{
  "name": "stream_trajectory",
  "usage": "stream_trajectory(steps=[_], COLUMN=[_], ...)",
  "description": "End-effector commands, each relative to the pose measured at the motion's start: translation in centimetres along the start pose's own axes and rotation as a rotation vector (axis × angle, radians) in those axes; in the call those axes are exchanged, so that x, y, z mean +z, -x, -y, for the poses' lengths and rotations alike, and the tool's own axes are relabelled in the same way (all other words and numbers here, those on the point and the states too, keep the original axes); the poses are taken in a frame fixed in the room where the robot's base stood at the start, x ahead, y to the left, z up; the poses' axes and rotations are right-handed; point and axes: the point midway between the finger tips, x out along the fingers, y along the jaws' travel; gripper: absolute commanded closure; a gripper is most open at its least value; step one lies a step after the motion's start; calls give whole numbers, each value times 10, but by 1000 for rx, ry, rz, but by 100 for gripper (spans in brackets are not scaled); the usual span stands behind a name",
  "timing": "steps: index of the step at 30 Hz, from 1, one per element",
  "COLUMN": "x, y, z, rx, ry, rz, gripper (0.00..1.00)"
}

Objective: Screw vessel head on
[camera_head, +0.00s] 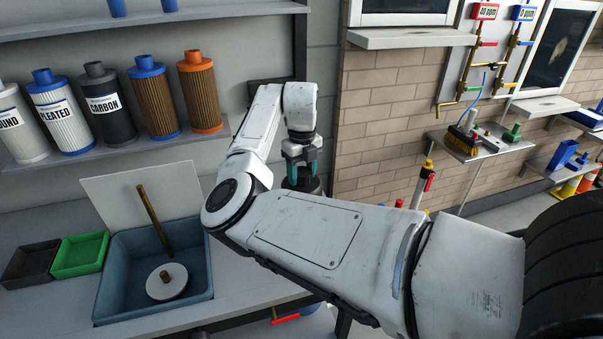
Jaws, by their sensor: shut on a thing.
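My gripper (300,162) points down beyond my bent white arm, at the back of the counter. Its teal fingers are shut on a dark round part (303,184), which looks like the vessel head. Only the upper portion of this part shows; my forearm hides what is below it. I cannot tell whether it sits on a vessel or how far it is screwed down.
A blue basin (108,292) at the left holds a white disc (174,290) and a leaning brass rod (152,211). Green (80,254) and dark (30,264) trays stand beside it. Several filter cartridges (105,103) line the shelf above. Brass piping (463,67) is on the right wall.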

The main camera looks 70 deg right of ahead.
Motion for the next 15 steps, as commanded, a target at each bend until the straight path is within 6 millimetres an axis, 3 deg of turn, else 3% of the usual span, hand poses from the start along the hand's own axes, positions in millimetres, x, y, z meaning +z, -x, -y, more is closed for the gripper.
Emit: stream_trajectory(steps=[1,10,15], x=[2,2,2], y=[12,13,12], z=[0,0,0], rx=[-9,-9,-8], ry=[-26,-54,-186], rz=[8,8,8], gripper=[100,100,100])
